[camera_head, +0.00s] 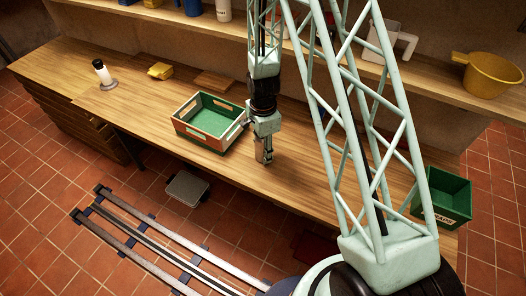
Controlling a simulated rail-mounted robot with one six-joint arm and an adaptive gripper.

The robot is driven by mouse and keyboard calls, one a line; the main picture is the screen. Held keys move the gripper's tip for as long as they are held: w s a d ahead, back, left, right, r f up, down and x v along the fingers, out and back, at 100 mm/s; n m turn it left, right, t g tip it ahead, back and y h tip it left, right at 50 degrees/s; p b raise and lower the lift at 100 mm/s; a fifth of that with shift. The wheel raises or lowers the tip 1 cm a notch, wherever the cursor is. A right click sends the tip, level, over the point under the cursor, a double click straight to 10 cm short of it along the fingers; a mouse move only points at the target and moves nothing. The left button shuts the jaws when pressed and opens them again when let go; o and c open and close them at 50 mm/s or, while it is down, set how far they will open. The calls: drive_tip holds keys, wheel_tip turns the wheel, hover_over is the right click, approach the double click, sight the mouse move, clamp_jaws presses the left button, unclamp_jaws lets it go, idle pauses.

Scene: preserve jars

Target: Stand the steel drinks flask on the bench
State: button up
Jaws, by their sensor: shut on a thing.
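My gripper (264,152) points down over the front part of the wooden bench (300,172), just right of the green-lined crate. It is shut on a small grey, metal-looking thing, which appears to be the steel drinks flask. The fingers hide much of it, so its outline is hard to make out. It looks roughly upright. I cannot tell whether its base touches the bench top.
A crate (181,127) with a green inside stands left of my gripper. A black-and-white upright object (102,72), a yellow block (160,71) and a brown board (214,82) are farther left and back. A green bin (441,197) is at right. A shelf runs behind, holding a yellow pot (490,76).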

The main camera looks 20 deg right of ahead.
drive_tip(key=shift+f, duration=0.1)
drive_tip(key=o, duration=1)
drive_tip(key=shift+r, duration=0.2)
drive_tip(key=shift+r, duration=5.9)
drive_tip(key=shift+r, duration=0.1)
